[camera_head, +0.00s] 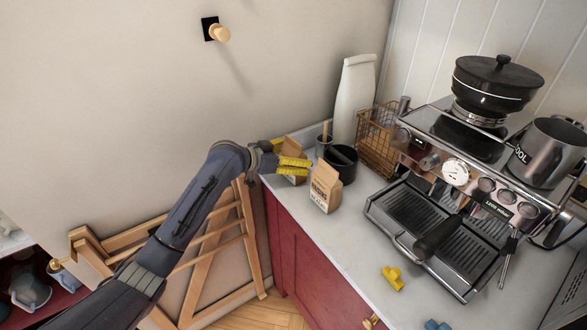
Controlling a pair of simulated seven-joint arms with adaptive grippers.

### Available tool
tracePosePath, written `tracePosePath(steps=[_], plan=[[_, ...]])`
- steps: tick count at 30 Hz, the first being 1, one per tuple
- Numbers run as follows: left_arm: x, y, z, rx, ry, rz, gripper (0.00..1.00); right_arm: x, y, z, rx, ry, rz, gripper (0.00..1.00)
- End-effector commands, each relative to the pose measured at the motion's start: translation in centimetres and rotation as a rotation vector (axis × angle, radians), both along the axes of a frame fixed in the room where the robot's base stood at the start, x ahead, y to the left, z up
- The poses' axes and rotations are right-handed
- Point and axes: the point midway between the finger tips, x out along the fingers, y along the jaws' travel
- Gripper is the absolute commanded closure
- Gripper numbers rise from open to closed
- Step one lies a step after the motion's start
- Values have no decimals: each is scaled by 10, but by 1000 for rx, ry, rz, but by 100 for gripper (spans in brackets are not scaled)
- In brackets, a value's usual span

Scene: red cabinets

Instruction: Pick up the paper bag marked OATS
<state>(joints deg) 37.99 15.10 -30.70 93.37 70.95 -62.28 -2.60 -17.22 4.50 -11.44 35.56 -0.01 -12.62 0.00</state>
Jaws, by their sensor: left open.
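Two small brown paper bags stand near the left edge of the counter. The front bag (325,188) is upright with a folded top and dark print too small to read. The back bag (292,148) is partly hidden by my left gripper (291,156). I cannot tell which bag is marked OATS. My left gripper is open, with yellow finger pads, one on the far side of the back bag and one across its near side. I cannot tell whether they touch it. The front bag is just right of and nearer than the fingers. My right gripper is not in view.
A black mortar (341,165) stands close behind the front bag. A large espresso machine (455,195) fills the right. A yellow object (393,278) lies on the front counter (345,255), which has free room.

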Motion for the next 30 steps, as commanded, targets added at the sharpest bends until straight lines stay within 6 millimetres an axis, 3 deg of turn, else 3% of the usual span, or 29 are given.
tracePosePath(steps=[9, 27, 30], plan=[[1, -1, -1, 0, 0, 1, 2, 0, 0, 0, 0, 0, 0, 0], [1, -1, 1, -1, -2, 1, 71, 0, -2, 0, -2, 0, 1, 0], [1, -1, 1, -1, -2, 1, 71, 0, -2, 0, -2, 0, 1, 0]])
